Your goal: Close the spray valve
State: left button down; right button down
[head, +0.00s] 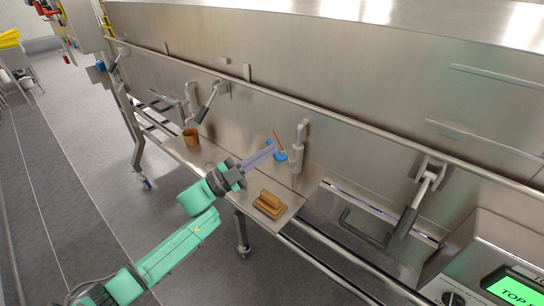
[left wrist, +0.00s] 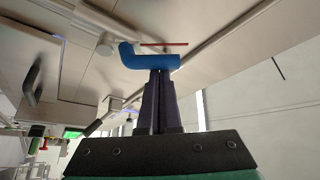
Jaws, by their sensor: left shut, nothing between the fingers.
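The spray valve shows as a blue handle (head: 281,156) with a thin red rod (head: 277,138), beside a grey upright pipe (head: 300,137) on the steel wall. In the left wrist view the blue handle (left wrist: 150,58) is bent, and the red rod (left wrist: 163,44) lies just beyond it. My left gripper (head: 270,147) reaches in from the left, its fingers together and empty. In the left wrist view its fingertips (left wrist: 159,72) meet the near edge of the blue handle; I cannot tell whether they touch it. My right gripper is not in view.
A brown wooden block with a grip (head: 269,205) and a brown cup (head: 190,138) stand on the steel shelf (head: 222,158). A long rail (head: 250,97) runs along the tunnel.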

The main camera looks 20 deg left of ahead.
pick_arm(q)
jog(key=shift+w+a+f+n+t+y+b, duration=0.3)
jog(key=shift+f+n+t+y, duration=0.7)
jog(key=shift+n, duration=1.55)
jog(key=shift+w+a+f+n+t+y+b, duration=0.1)
jog(key=shift+a+f+n+t+y+b, duration=0.4)
jog(key=shift+n+t+y, duration=1.45)
jog(key=shift+w+a+f+n+t+y+b, duration=0.2)
jog(key=shift+a+f+n+t+y, duration=0.5)
jog(key=shift+n, duration=2.4)
jog(key=shift+d+f, duration=0.15)
jog(key=shift+f, duration=0.05)
